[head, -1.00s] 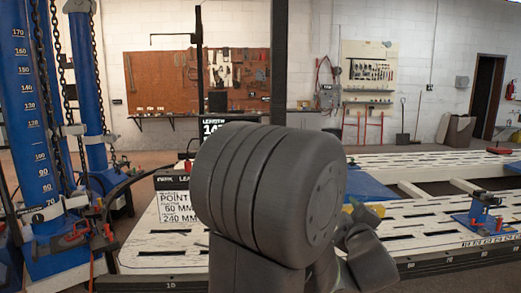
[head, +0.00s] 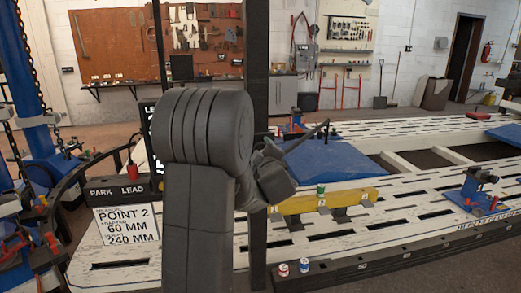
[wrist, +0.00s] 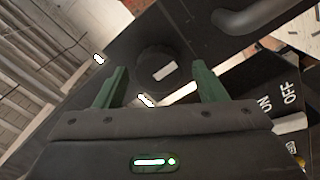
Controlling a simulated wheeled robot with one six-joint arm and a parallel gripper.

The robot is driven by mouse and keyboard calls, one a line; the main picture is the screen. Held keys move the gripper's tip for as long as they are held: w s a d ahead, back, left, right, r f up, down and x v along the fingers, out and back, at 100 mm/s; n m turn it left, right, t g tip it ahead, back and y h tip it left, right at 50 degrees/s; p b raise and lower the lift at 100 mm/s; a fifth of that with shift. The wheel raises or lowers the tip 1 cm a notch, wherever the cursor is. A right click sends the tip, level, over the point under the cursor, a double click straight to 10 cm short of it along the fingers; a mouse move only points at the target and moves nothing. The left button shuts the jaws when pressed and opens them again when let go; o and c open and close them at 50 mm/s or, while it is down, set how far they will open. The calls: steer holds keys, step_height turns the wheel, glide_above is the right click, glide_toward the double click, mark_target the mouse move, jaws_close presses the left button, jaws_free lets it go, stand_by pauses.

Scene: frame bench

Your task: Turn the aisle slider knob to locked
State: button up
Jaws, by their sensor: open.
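A dark round knob (wrist: 157,68) with a white bar mark shows in the wrist view, on a dark plate (wrist: 115,55). The mark is slanted in the picture. My gripper (wrist: 160,75) is open, with its two green fingers apart and the knob seen between and beyond them. I cannot tell whether the fingers reach around it, and nothing is held. In the head view my arm hides the fingers and the knob. I cannot read any locked marking on the knob.
A black panel (wrist: 278,105) marked ON and OFF lies right of the fingers in the wrist view. In the head view a yellow bar (head: 350,197), a blue plate (head: 325,165) and a blue stand (head: 474,190) sit on the slotted white bench (head: 415,208). A POINT 2 sign (head: 128,227) stands left.

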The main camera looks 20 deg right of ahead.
steer(key=shift+w, duration=0.2)
steer(key=c, duration=1)
steer(key=shift+m, duration=0.4)
steer(key=m, duration=0.3)
steer(key=shift+d+m, duration=0.1)
steer(key=shift+m, duration=0.2)
steer(key=m, duration=0.4)
steer(key=shift+r+m, duration=0.15)
steer(key=shift+m, duration=0.15)
steer(key=m+p, duration=0.2)
steer(key=m, duration=0.3)
steer(key=shift+d, duration=0.15)
steer(key=shift+s+m+p, duration=0.1)
steer(key=shift+m+p, duration=0.4)
steer(key=shift+m, duration=1.5)
